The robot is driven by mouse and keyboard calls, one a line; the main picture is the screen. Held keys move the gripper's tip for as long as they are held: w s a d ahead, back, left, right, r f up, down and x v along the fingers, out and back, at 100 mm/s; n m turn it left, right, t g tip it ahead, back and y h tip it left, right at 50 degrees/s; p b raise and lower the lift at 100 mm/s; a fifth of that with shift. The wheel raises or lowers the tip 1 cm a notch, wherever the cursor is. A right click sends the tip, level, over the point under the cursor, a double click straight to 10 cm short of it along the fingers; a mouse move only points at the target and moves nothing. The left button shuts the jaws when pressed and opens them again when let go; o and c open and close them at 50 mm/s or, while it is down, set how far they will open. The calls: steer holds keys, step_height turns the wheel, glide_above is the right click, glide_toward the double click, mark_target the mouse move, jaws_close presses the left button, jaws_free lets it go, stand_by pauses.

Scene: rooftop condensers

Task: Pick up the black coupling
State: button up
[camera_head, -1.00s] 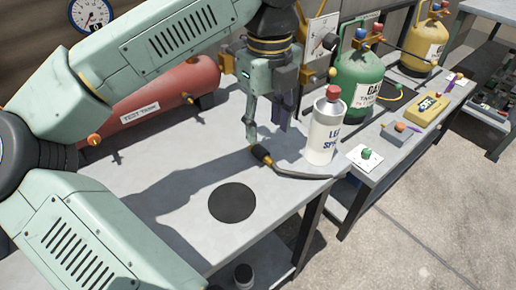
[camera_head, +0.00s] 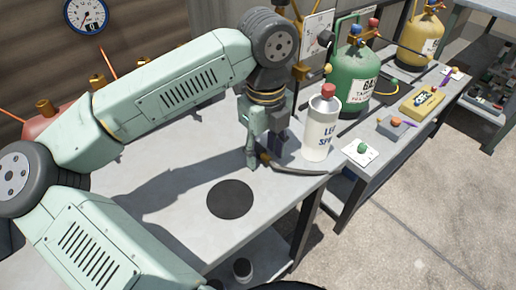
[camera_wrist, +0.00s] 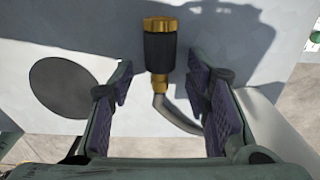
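The black coupling (camera_wrist: 160,48) has a black middle and brass ends, with a grey hose (camera_wrist: 177,118) running from its near end. In the wrist view it lies between and just beyond the fingertips of my gripper (camera_wrist: 160,78). The fingers are wide apart with purple pads, and neither visibly touches the coupling. In the head view my gripper (camera_head: 263,153) is low over the bench, largely hiding the coupling; a brass bit (camera_head: 264,157) shows beside a finger. The hose (camera_head: 300,171) curves right along the bench.
A white spray bottle (camera_head: 320,128) with a red cap stands close right of my gripper. A flat dark disc (camera_head: 230,199) lies on the grey bench (camera_head: 180,212). A green gas cylinder (camera_head: 352,77) stands behind. The bench's left-centre surface is clear.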

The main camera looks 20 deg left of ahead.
mark_target(263, 154)
jaws_close()
stand_by(0.3)
steer(key=shift+r, duration=0.1)
step_height(263, 154, up, 10)
steer(key=shift+b, duration=0.45)
steer(key=c, duration=0.5)
jaws_free()
jaws_close()
steer(key=shift+a, duration=0.1)
